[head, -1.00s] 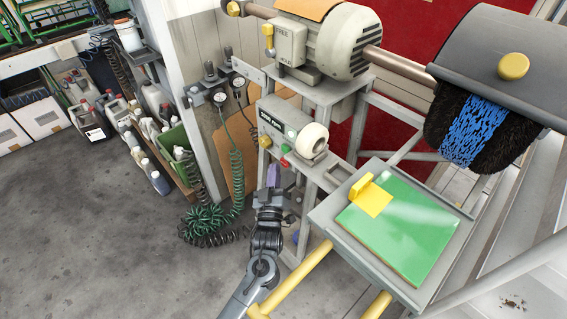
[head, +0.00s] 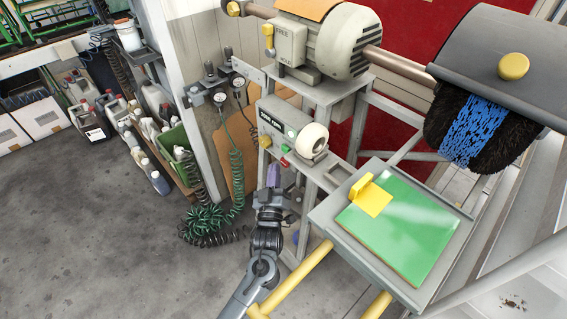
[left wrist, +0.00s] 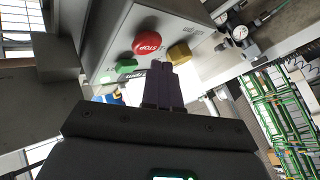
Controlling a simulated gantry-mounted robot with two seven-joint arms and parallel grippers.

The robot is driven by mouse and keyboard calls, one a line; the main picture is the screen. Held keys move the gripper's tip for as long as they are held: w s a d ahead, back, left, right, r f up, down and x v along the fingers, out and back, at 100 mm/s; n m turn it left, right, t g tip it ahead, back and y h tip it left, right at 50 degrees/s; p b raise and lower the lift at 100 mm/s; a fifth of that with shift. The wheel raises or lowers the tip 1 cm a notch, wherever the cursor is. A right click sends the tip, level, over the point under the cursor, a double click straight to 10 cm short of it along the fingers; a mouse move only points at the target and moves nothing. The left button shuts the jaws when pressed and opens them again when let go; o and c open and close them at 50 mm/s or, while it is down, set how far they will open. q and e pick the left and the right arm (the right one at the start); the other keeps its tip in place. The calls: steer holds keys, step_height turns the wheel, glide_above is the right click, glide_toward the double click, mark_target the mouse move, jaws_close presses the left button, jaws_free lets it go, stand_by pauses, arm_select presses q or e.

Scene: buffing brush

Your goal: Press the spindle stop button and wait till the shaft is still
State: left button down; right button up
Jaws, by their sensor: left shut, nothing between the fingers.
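The red STOP button (left wrist: 147,44) is on the face of the grey control box in the left wrist view, between a green button (left wrist: 126,66) and a yellow one (left wrist: 179,52). In the head view the red button (head: 284,162) shows low on the control box (head: 283,123). My left gripper (head: 273,175) is shut and empty, just below the box. Its fingertips (left wrist: 163,66) point toward the red button, and seem slightly short of it. The brown shaft (head: 400,66) runs from the motor (head: 335,40) to the black brush with a blue stripe (head: 474,132). My right gripper is not in view.
A tray with a green sheet (head: 400,230) and a yellow handled block (head: 373,200) stands right of my left arm. Coiled green hoses (head: 205,218) hang at left. A dark guard (head: 515,55) covers the brush. The floor at lower left is clear.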

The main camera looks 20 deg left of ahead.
arm_select(q)
steer(key=shift+w+d, duration=0.1)
steer(key=shift+w, duration=0.05)
steer(key=shift+w+d, duration=0.15)
steer(key=shift+w, duration=0.1)
steer(key=shift+w+d+b, duration=0.2)
steer(key=shift+w+b, duration=0.1)
steer(key=shift+b, duration=0.1)
stand_by(0.9)
stand_by(0.4)
steer(key=shift+s+a+p, duration=0.45)
steer(key=shift+s+p, duration=0.25)
steer(key=shift+p, duration=0.05)
